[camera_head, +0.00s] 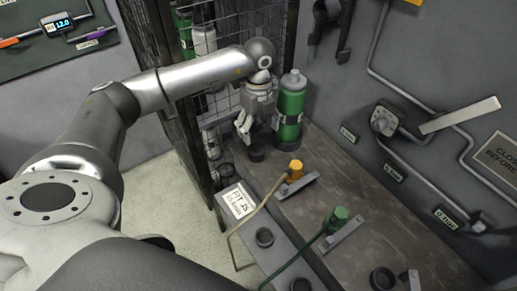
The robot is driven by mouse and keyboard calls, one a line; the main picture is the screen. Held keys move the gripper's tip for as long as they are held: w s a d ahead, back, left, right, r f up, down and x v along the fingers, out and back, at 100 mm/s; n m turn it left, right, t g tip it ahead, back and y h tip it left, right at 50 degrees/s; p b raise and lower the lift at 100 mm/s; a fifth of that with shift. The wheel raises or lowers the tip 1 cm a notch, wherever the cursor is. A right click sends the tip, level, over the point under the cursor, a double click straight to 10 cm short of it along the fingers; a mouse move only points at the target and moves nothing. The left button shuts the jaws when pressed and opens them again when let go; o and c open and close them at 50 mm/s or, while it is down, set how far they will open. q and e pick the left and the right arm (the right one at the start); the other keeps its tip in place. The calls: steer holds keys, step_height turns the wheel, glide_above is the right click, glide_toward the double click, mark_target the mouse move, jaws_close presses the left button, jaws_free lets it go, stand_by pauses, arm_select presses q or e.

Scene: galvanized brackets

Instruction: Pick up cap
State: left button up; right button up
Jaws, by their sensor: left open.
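A small dark round cap (257,153) lies on the bench top just below and beside my left gripper. My left gripper (246,132) is open, pointing down, with its fingertips a little above and left of this cap in the picture. I cannot tell whether a finger touches it. My right gripper is not in view.
A green cylinder (290,112) stands close right of my left gripper. A wire cage door (185,125) is on the left. Orange (295,169) and green (340,215) fittings with hoses sit on the bench (385,215). A wall lever (460,115) is at right.

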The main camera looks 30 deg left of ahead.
mark_target(257, 144)
arm_select(q)
step_height(257, 144, down, 3)
steer(key=shift+f, duration=0.1)
steer(key=f, duration=0.1)
steer(key=f+p, duration=0.1)
steer(key=f, duration=0.1)
steer(key=f+p, duration=0.1)
steer(key=f, duration=0.1)
steer(key=shift+a, duration=0.3)
steer(key=shift+f, duration=0.15)
steer(key=c, duration=1.1)
